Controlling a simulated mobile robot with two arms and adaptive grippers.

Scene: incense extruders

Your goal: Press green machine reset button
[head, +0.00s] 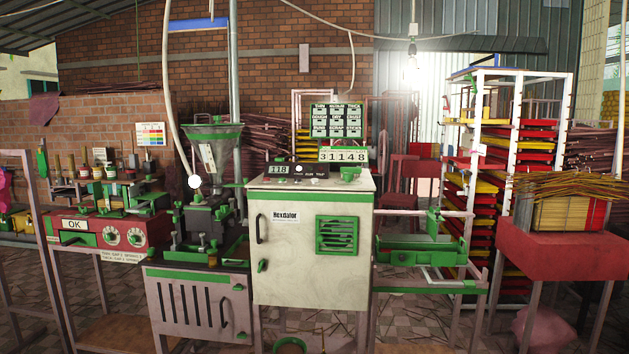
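The green-trimmed machine (300,245) stands in the middle of the head view, with a cream cabinet, a green vent grille (338,236) and a "flexdafor"-like label. A dark control box (296,170) on its top shows a small display reading about 118, a round white light or button (299,169) and small lettering. A green knob-like part (349,174) sits on the top right. Which of these is the reset button is too small to tell. Neither of my grippers is in view.
A red machine (105,235) with dials and an "OK" plate stands at the left. A green-railed side table (420,250), a tray rack (490,190) and a red table (562,255) stand to the right.

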